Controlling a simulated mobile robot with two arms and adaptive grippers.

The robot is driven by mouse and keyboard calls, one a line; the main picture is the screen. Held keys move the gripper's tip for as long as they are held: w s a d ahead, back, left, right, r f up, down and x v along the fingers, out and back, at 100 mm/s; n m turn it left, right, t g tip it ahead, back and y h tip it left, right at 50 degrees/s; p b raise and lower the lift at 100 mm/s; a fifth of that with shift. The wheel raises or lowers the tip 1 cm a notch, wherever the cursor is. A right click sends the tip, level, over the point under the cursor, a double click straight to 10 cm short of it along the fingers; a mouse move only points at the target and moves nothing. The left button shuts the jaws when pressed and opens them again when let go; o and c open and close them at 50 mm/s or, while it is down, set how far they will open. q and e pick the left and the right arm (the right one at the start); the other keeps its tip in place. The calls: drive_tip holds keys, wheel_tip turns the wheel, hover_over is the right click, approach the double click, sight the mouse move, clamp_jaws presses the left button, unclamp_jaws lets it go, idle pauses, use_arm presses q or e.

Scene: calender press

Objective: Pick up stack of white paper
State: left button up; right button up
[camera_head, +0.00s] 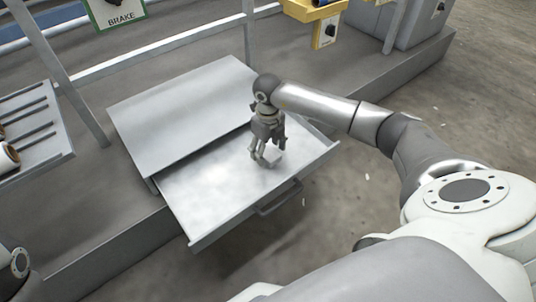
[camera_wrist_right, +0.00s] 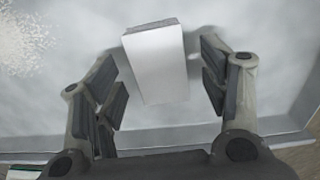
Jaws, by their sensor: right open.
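The stack of white paper (camera_wrist_right: 157,66) is a small white block lying on the bottom of the open drawer (camera_head: 205,192). In the head view a little of the stack (camera_head: 277,158) shows beside my right gripper (camera_head: 265,157), whose fingers hide the rest. My right gripper points down over it. In the wrist view the right gripper's fingers are open, one on each side of the stack, with a gap on both sides. My left gripper is not in view.
The drawer's raised front wall with a handle (camera_head: 279,197) lies near the gripper. A flat grey top (camera_head: 180,112) covers the drawer's back. A rack with dark rods (camera_head: 30,125) stands at left, and a grey rail (camera_head: 165,48) runs behind. The drawer bottom around the stack looks clear.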

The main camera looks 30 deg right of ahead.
drive_tip(key=shift+f, duration=0.5)
drive_tip(key=c, duration=0.9)
drive_tip(key=shift+c, duration=0.2)
drive_tip(key=shift+r, duration=0.1)
